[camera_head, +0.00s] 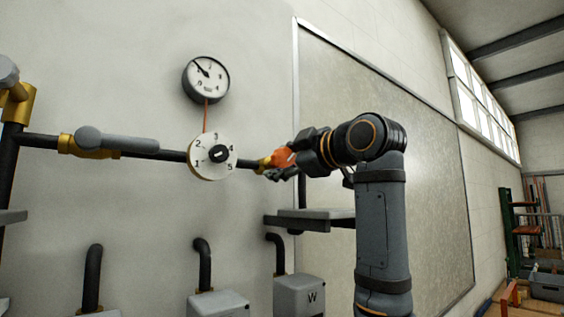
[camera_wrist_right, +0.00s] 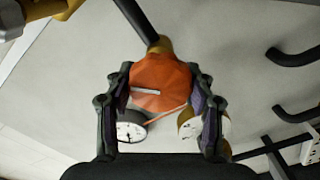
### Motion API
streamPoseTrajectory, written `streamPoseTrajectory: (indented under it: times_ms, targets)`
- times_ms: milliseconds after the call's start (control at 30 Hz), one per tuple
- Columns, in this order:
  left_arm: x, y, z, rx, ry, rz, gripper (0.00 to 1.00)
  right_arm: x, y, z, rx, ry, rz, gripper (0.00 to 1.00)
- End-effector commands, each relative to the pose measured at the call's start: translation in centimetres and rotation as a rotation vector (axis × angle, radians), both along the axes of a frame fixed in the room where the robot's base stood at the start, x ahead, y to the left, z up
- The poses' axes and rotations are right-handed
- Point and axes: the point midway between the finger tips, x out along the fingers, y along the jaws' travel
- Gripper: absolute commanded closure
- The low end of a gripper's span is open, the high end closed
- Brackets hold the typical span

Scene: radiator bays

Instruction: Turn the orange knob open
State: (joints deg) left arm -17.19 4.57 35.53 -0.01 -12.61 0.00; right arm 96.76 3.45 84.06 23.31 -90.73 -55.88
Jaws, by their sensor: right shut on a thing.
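The orange knob (camera_head: 283,158) sits at the right end of a dark horizontal pipe on the wall, on a brass fitting (camera_head: 265,163). In the right wrist view the knob (camera_wrist_right: 158,82) is faceted and has a pale pointer line across its face. My right gripper (camera_head: 285,160) reaches it from the right and is shut on it. In the wrist view one finger of the right gripper (camera_wrist_right: 160,95) is on each side of the knob. The head view hides part of the knob behind the fingers. My left gripper is in neither view.
A numbered white dial (camera_head: 213,156) and a round gauge (camera_head: 206,79) are left of the knob. A grey lever handle (camera_head: 116,140) lies along the pipe further left. A grey shelf (camera_head: 322,217) is below my right gripper. A box marked W (camera_head: 300,296) is below.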

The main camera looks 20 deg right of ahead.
Motion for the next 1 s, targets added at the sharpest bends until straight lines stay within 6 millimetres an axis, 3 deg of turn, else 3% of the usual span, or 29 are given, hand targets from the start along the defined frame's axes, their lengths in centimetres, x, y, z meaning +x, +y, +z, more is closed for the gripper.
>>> streamPoseTrajectory:
  times_ms: [600, 1000]
  targets:
    - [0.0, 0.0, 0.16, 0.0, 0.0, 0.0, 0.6, 0.16, 0.03, -0.49, -0.517, -0.176, 0.003, 0.77]
    - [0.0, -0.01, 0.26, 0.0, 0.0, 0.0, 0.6, 0.13, 0.02, -0.48, -0.694, -0.242, 0.003, 0.77]
